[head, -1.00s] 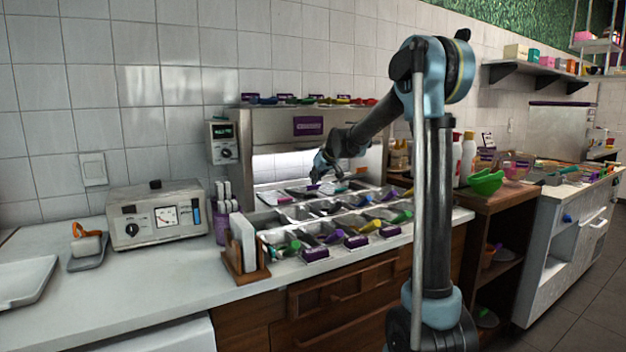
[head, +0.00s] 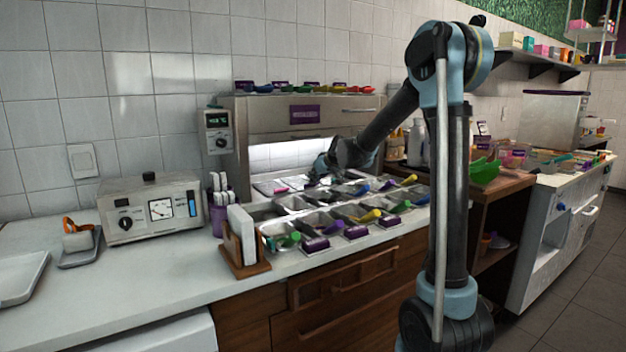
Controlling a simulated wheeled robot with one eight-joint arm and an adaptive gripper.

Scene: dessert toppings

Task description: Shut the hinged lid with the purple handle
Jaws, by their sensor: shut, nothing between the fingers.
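The topping station has several rows of steel pans (head: 294,203) with scoops in them. At its back, a flat, pale lid-like panel (head: 268,187) lies under the steel hood with a small purple-pink piece (head: 281,190) on it. This may be the lid with the purple handle, but its hinge and exact angle are too small to tell. My gripper (head: 316,178) is low over the back row of pans, right of that piece. It is shut and holds nothing. My wrist and forearm hide part of the back row, and I cannot tell whether the fingers touch anything.
The steel hood (head: 303,140) overhangs the back pans, with coloured scoops on top. Purple blocks (head: 316,244) line the front edge. The counter's left front (head: 130,275) is clear.

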